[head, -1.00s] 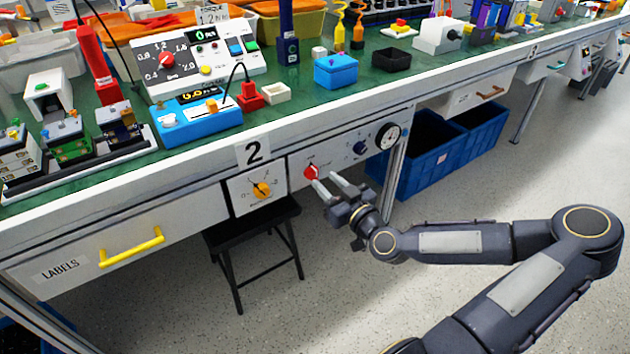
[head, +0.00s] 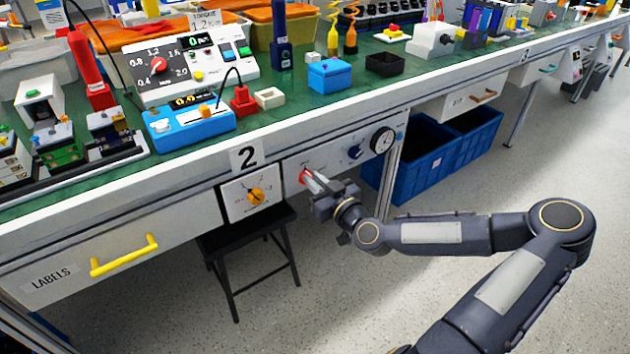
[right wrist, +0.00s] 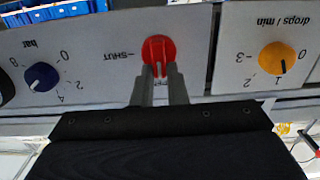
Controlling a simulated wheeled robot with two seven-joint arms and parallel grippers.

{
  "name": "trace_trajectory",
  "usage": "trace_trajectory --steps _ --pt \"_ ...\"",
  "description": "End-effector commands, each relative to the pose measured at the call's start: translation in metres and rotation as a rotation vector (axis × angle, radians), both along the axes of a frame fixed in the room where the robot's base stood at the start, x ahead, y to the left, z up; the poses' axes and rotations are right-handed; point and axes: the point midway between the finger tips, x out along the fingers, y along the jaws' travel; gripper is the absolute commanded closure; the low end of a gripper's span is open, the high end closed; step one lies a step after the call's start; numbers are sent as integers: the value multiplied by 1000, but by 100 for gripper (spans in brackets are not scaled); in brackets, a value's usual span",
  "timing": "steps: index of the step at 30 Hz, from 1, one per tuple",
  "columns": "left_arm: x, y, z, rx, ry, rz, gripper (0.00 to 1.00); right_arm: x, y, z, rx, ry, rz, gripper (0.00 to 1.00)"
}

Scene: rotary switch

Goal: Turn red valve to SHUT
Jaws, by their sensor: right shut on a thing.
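The red valve (head: 304,176) is a small round knob on the white front panel under the bench edge, mostly hidden behind my fingers in the head view. In the right wrist view the red valve (right wrist: 159,49) shows upside down, with the SHUT label (right wrist: 121,54) to its left. My right gripper (head: 311,180) reaches it from the front right. In the right wrist view its two fingertips (right wrist: 160,72) are closed on the valve's raised grip. Which way the valve points is hard to tell. My left gripper is not in view.
An orange knob (head: 255,195) marked drops/min sits left of the valve. A blue bar knob (head: 354,152) and a round gauge (head: 382,140) sit to its right. A black stool (head: 245,236) stands below. Blue crates (head: 425,165) stand under the bench at right.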

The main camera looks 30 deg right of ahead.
Motion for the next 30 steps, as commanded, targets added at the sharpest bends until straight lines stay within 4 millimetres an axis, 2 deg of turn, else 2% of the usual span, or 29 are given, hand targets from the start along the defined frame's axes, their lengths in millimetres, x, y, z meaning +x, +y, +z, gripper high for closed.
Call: trace_trajectory --steps 8,14,30 --pt "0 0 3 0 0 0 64 0 -1 0 50 5 0 100" --pt "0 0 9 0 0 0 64 0 -3 1 167 14 0 100" --pt "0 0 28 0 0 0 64 0 -10 -3 670 55 -1 100"
